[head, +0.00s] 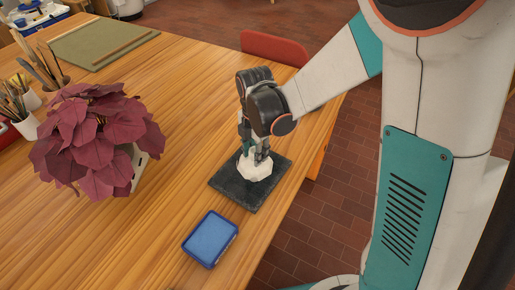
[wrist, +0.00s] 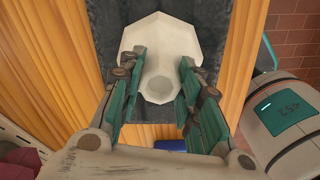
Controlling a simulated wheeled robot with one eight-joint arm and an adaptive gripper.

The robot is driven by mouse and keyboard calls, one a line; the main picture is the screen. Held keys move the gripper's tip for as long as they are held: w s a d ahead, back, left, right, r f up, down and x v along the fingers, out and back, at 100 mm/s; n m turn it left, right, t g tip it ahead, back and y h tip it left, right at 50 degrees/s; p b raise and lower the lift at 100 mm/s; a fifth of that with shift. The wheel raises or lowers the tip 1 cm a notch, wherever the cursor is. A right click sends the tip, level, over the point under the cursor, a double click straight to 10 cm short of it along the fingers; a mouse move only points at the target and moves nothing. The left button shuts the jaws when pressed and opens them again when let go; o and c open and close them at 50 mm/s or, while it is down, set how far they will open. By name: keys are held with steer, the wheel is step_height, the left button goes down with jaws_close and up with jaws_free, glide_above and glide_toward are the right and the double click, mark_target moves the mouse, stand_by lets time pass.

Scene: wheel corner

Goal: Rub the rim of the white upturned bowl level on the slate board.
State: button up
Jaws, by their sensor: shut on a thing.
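The white upturned bowl (head: 256,166) sits on the dark slate board (head: 229,186), near the table's right edge. My gripper (head: 255,152) comes down on it from above. In the wrist view the white bowl (wrist: 172,36) shows its faceted wall and a round raised foot between the green fingers. My gripper (wrist: 160,92) is shut on the bowl's foot. The slate board (wrist: 204,13) shows behind the bowl. The bowl's rim faces down, and I cannot tell whether all of it touches the board.
A blue sponge-like block in a tray (head: 210,239) lies in front of the board. A dark red potted plant (head: 92,140) stands to the left. Brush pots (head: 28,127) and a green mat (head: 103,42) are farther back. A red chair (head: 274,47) stands at the table's far edge.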

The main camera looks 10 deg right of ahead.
mark_target(248, 167)
steer(key=shift+s+a+f, duration=0.1)
steer(key=shift+s+a, duration=1.15)
steer(key=shift+s, duration=0.25)
steer(key=shift+s+a, duration=0.95)
steer(key=shift+w+d, duration=0.1)
steer(key=shift+w, duration=0.05)
steer(key=shift+w+d+r, duration=0.2)
steer(key=shift+w+d, duration=0.65)
steer(key=shift+w, duration=0.1)
steer(key=shift+w+d+f, duration=0.15)
steer(key=shift+w+d, duration=1.65)
steer(key=shift+w, duration=0.15)
steer(key=shift+s+a, duration=0.95)
steer(key=shift+s, duration=0.2)
